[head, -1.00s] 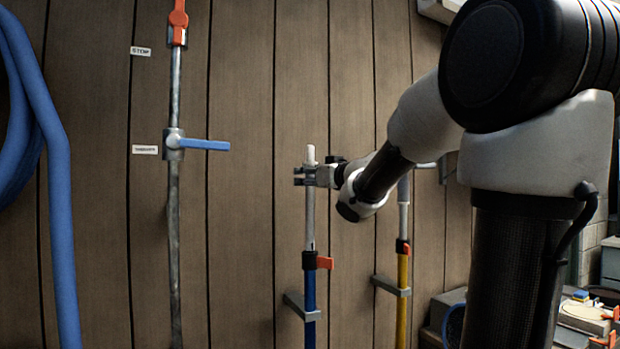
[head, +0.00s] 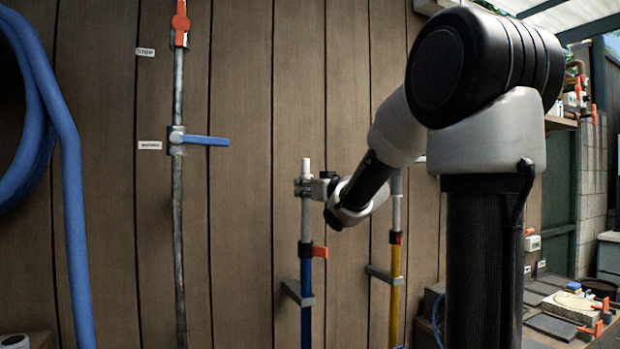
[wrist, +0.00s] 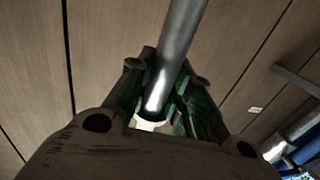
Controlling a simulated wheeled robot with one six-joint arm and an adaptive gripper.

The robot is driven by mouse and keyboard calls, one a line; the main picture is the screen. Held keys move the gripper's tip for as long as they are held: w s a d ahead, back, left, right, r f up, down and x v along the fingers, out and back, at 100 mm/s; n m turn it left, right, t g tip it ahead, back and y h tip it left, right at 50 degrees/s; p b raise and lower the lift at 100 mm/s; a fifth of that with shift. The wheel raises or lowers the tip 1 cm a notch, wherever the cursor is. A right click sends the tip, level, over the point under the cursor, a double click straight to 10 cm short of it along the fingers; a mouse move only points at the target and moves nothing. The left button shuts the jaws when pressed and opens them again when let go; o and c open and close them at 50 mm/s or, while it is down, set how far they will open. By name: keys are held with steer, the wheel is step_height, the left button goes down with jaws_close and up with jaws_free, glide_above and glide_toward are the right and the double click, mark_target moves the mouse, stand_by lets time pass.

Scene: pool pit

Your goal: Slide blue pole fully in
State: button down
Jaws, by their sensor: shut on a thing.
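The blue pole stands upright against the plank wall, with a blue lower tube (head: 306,270) and a grey inner tube (head: 306,222) rising out of it to a white tip (head: 306,164). A black collar with an orange lever (head: 320,252) sits at the joint, the lever pointing right. A length of grey tube shows above the collar. My gripper (head: 305,187) is shut around the grey tube just below the white tip. In the wrist view the grey tube (wrist: 180,45) runs between the fingers of my gripper (wrist: 160,100). The pole's lower end is out of view.
A yellow pole (head: 396,265) with an orange lever stands close on the right, partly behind my arm. Grey brackets (head: 297,292) stick out by both poles. A pipe with a blue valve handle (head: 205,140) and a coiled blue hose (head: 70,200) are at left.

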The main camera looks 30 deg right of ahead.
step_height(320, 180, down, 8)
steer(key=shift+r, duration=0.15)
stand_by(0.3)
steer(key=c, duration=1.3)
jaws_free()
steer(key=shift+r, duration=0.1)
steer(key=shift+s, duration=0.2)
glide_toward(308, 214)
steer(key=w, duration=0.3)
steer(key=shift+w+a, duration=0.2)
steer(key=shift+w, duration=0.15)
